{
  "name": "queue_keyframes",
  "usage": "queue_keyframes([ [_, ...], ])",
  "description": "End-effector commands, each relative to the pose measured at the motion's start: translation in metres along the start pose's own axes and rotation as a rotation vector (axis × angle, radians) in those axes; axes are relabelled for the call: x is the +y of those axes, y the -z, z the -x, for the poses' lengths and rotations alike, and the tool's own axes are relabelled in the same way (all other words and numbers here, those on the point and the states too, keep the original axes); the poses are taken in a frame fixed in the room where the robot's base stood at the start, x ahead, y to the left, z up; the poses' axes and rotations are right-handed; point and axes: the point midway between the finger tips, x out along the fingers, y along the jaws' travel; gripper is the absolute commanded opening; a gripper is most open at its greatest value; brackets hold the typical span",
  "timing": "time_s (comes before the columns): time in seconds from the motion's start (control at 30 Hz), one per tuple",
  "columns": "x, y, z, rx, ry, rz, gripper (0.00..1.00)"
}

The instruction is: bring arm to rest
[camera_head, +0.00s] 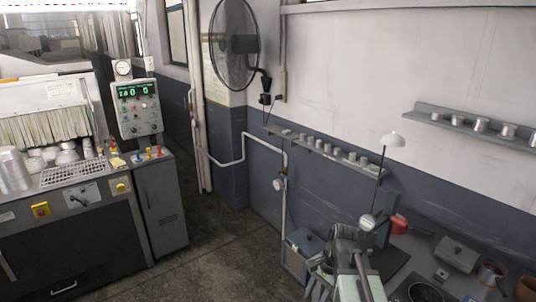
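A grey, jointed mechanical shape, which looks like my arm, stands at the bottom edge, right of the middle. Its rounded joint is uppermost and pale links run down out of the picture. What looks like my gripper (319,287) hangs low on its left side, small and partly cut off by the bottom edge. I cannot make out its fingertips or whether it holds anything. No pan can be told for certain.
A dark cabinet with a control panel (137,108) and a wire rack (72,173) stands at left. A workbench with a grey box (456,254) is at lower right. Wall shelves (475,124) hold small cylinders. A fan (234,45) hangs above. Concrete floor (215,258) lies open between.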

Motion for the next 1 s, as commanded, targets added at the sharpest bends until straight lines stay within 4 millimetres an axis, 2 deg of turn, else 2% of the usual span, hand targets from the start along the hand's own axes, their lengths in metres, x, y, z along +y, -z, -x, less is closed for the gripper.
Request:
queue_keyframes([
  [0.03, -0.005, -0.015, -0.014, 0.027, -0.028, 0.109, 0.36],
  [0.1, -0.007, -0.026, -0.023, 0.079, -0.072, 0.291, 0.36],
  [0.27, 0.01, -0.01, -0.018, 0.167, -0.154, 0.582, 0.36],
  [0.4, 0.013, 0.001, -0.015, 0.197, -0.2, 0.769, 0.36],
  [0.57, 0.013, 0.004, -0.014, 0.194, -0.206, 0.852, 0.36],
  [1.0, 0.013, 0.003, -0.014, 0.192, -0.204, 0.849, 0.36],
])
